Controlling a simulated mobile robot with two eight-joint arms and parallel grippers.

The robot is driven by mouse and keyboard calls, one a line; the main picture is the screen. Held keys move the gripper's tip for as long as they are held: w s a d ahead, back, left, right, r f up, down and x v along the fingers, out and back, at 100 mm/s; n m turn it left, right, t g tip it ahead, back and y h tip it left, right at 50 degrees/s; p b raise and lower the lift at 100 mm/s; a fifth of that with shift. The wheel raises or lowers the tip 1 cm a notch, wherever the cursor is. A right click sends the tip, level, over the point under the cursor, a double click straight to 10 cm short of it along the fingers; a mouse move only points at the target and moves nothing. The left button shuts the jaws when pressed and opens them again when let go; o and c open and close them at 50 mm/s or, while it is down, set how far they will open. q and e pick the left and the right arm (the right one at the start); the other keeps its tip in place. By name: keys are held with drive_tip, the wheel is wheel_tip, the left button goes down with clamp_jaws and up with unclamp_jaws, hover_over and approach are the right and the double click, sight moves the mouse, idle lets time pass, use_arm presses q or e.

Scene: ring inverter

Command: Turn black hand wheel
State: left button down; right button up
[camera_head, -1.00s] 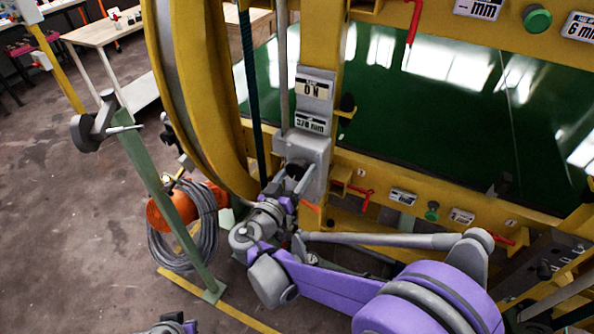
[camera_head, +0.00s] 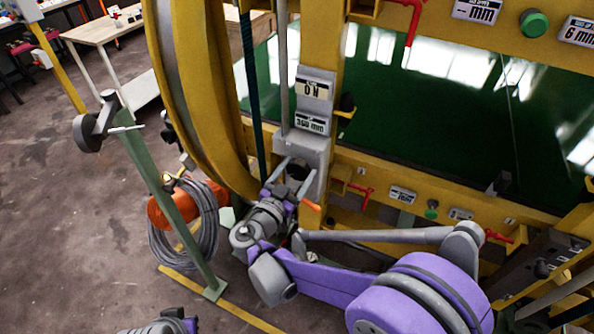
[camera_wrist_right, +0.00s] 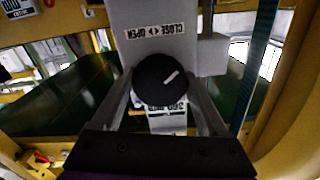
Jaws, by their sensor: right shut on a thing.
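The black hand wheel (camera_wrist_right: 160,80) is a round black knob with a white line on its face. It sits below a CLOSE/OPEN label, which reads upside down in the right wrist view. In the head view the wheel (camera_head: 297,170) is a small dark shape on the grey housing at the foot of the yellow post. My right gripper (camera_wrist_right: 163,95) has a finger on each side of the wheel and is shut on it. It also shows in the head view (camera_head: 294,177). Part of my left arm shows at the bottom edge, without its fingers.
A yellow frame (camera_head: 350,165) with a dark green panel (camera_head: 400,120) fills the right. A red valve handle (camera_head: 362,190) sits right of my gripper. A green stand (camera_head: 165,200), a coiled grey cable (camera_head: 195,240) and an orange drum (camera_head: 165,210) stand left. Open floor lies farther left.

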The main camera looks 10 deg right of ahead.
idle(0.3)
drive_tip(key=o, duration=1.3)
drive_tip(key=shift+c, duration=0.2)
drive_tip(key=v, duration=1.1)
drive_tip(key=shift+b, duration=0.4)
